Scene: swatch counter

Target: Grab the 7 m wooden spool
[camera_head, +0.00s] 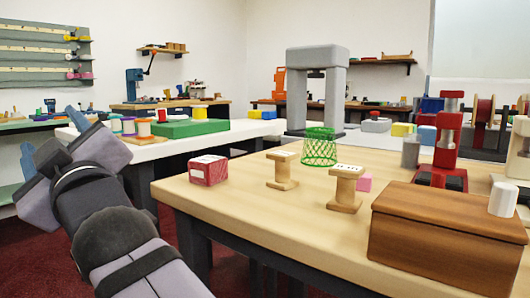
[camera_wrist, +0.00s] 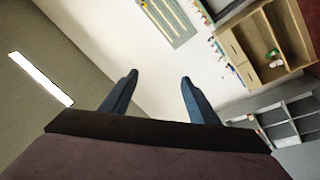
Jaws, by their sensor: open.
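Two pale wooden spools stand upright on the near wooden table in the head view: one (camera_head: 281,172) left of centre, the other (camera_head: 346,190) nearer and to its right. Each has a white label on top with small dark marks; I cannot read which one says 7 m. My gripper (camera_wrist: 158,77) shows two blue fingers spread apart with nothing between them in the wrist view. In the head view my arm is at the left, with the gripper raised well away from both spools. No spool shows in the wrist view.
A green mesh basket (camera_head: 319,148) stands behind the spools. The table front left of that box is bare.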

